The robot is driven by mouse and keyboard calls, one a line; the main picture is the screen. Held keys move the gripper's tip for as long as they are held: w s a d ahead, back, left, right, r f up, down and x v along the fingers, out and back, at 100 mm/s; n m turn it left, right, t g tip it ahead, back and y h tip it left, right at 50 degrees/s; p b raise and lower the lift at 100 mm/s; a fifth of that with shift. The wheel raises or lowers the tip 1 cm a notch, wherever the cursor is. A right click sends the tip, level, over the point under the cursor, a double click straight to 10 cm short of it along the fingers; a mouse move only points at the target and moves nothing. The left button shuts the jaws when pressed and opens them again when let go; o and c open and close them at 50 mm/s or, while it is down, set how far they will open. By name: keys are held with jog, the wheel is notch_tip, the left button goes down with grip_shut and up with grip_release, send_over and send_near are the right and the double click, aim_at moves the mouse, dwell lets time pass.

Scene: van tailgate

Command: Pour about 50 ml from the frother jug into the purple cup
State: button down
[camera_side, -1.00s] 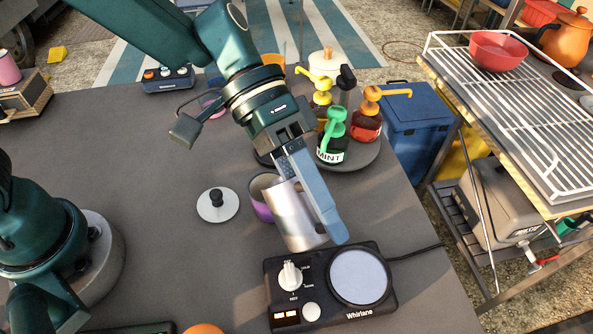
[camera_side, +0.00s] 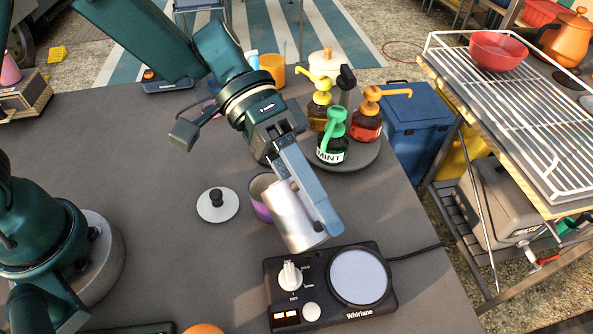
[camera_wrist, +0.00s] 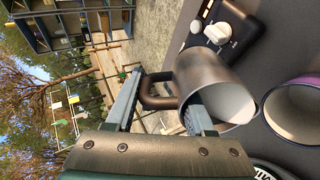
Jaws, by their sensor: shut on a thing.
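The metal frother jug (camera_side: 293,216) is held in the air, tilted, with its mouth toward the purple cup. My gripper (camera_side: 318,212) is shut on the jug's handle (camera_wrist: 158,90), which shows between the fingers in the wrist view. White liquid shows inside the jug (camera_wrist: 215,75) in the wrist view, near its lip. The purple cup (camera_side: 262,208) stands on the dark table, partly hidden behind the jug; its rim also shows in the wrist view (camera_wrist: 268,108), close beside the jug's mouth. I cannot tell whether liquid is falling into the cup.
The Whirlane frother base (camera_side: 330,287) sits in front of the jug. A lid with a black knob (camera_side: 218,204) lies left of the cup. Behind stands a round tray (camera_side: 362,158) with several pump bottles, including a green-topped MINT one (camera_side: 333,140).

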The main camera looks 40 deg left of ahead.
aim_at(292, 180)
jog(key=shift+w+a+h, duration=0.1)
jog(key=shift+a+h, duration=0.15)
jog(key=shift+h, duration=0.25)
jog(key=shift+w+a, duration=0.15)
jog(key=shift+a, duration=0.25)
jog(key=shift+a, duration=0.15)
jog(key=shift+w, duration=0.1)
jog(key=shift+w+a+r+g+h, duration=0.15)
jog(key=shift+a+r+g+h, duration=0.35)
jog(key=shift+h, duration=0.3)
dwell(0.5)
jog(key=shift+w+a+r+h, duration=0.15)
jog(key=shift+a+r+h, duration=0.2)
jog(key=shift+a+h, duration=0.3)
